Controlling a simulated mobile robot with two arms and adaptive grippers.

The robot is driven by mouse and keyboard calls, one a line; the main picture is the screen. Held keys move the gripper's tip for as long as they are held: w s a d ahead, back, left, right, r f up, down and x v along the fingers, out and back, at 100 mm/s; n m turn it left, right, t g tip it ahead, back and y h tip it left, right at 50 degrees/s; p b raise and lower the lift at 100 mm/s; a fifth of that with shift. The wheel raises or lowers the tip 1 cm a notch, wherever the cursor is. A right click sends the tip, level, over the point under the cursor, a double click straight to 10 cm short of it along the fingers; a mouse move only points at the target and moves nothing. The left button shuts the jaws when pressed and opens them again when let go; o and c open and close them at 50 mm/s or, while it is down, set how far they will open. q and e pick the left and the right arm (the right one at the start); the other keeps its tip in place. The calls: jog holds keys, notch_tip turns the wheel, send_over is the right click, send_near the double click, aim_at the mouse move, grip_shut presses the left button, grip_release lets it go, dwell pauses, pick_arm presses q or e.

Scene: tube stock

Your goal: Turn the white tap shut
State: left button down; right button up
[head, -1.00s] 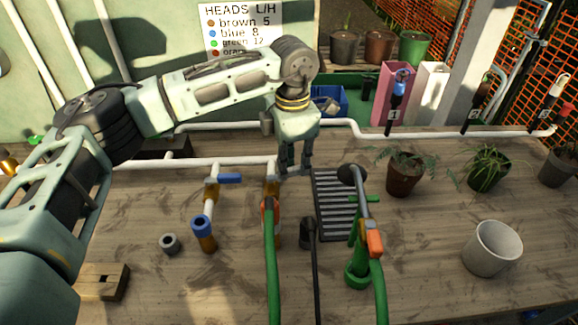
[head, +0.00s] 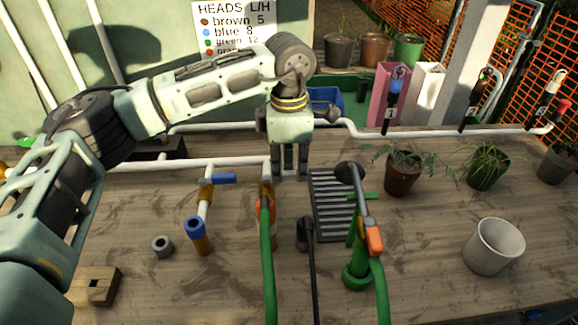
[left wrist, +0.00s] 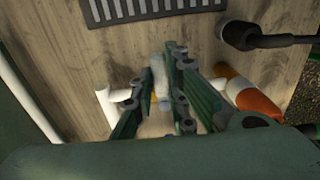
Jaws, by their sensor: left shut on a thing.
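The white tap's lever (left wrist: 158,68) shows in the left wrist view as a pale bar between the two green fingers of my left gripper (left wrist: 168,80). The gripper is shut on it. In the head view my left gripper (head: 289,170) points down beside the brass tap body (head: 266,188) on the white pipe, and its fingers mostly hide the lever. A green hose (head: 269,270) with an orange connector runs from this tap toward the front. How far the lever is turned is hard to tell. My right gripper is not in view.
A blue-handled tap (head: 222,178) stands just left. A black hose (head: 313,270) runs between. A white pot (head: 494,246) and plants stand farther right.

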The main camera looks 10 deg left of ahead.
aim_at(289, 172)
pick_arm(q)
jog(key=c, duration=1.7)
grip_release()
notch_tip(289, 172, up, 12)
jog(key=shift+r, duration=0.1)
